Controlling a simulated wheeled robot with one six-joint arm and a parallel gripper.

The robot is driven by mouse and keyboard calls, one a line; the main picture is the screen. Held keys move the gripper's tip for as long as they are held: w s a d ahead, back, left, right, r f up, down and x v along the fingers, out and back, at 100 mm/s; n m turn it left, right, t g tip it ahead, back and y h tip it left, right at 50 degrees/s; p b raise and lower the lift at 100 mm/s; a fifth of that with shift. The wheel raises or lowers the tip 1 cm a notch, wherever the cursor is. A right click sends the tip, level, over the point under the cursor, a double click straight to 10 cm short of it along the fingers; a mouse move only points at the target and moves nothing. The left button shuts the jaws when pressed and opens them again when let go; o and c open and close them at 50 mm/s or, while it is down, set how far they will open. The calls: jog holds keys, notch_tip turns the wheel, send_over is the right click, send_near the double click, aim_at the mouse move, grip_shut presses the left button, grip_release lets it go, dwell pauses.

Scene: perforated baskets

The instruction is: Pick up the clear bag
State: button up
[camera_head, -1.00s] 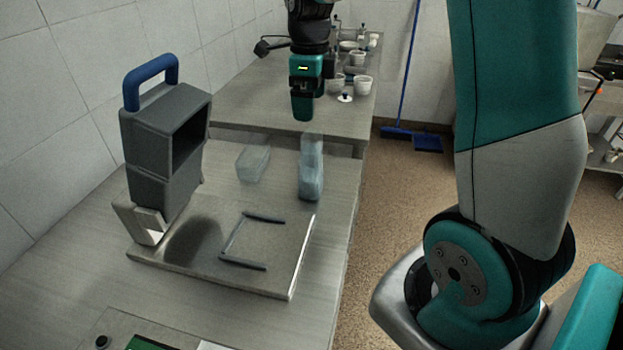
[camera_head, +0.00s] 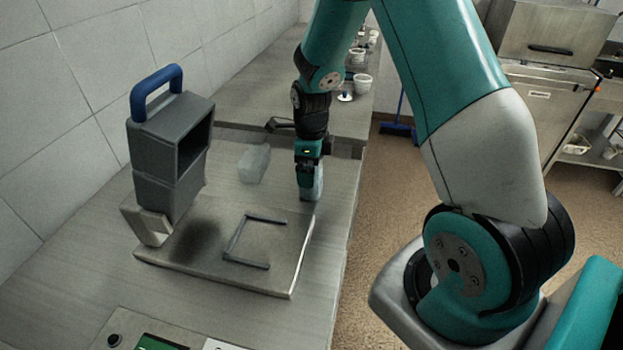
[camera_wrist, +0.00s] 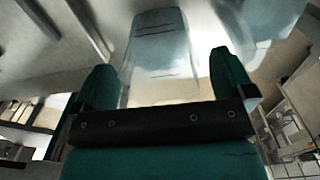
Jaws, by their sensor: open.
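A clear, bluish bag (camera_head: 316,186) stands upright on the table, just behind the far right corner of the metal plate. My gripper (camera_head: 308,186) is down at the bag in the head view and hides much of it. In the wrist view the bag (camera_wrist: 158,55) lies ahead, between the two teal fingers of my gripper (camera_wrist: 168,75), which are apart. I cannot tell whether either finger touches it. A second clear container or bag (camera_head: 254,163) stands to the left on the table.
A grey device with a blue handle (camera_head: 170,150) stands on the left of the metal plate (camera_head: 200,275). A dark bracket frame (camera_head: 232,240) lies on the plate. White cups (camera_head: 362,84) stand on the far table. The table's right edge is close to the bag.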

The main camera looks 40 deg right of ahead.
jog(key=shift+f, duration=0.6)
jog(key=c, duration=0.9)
jog(key=shift+c, duration=0.2)
jog(key=shift+r, duration=0.1)
notch_tip(320, 180, up, 20)
jog(key=b, duration=0.2)
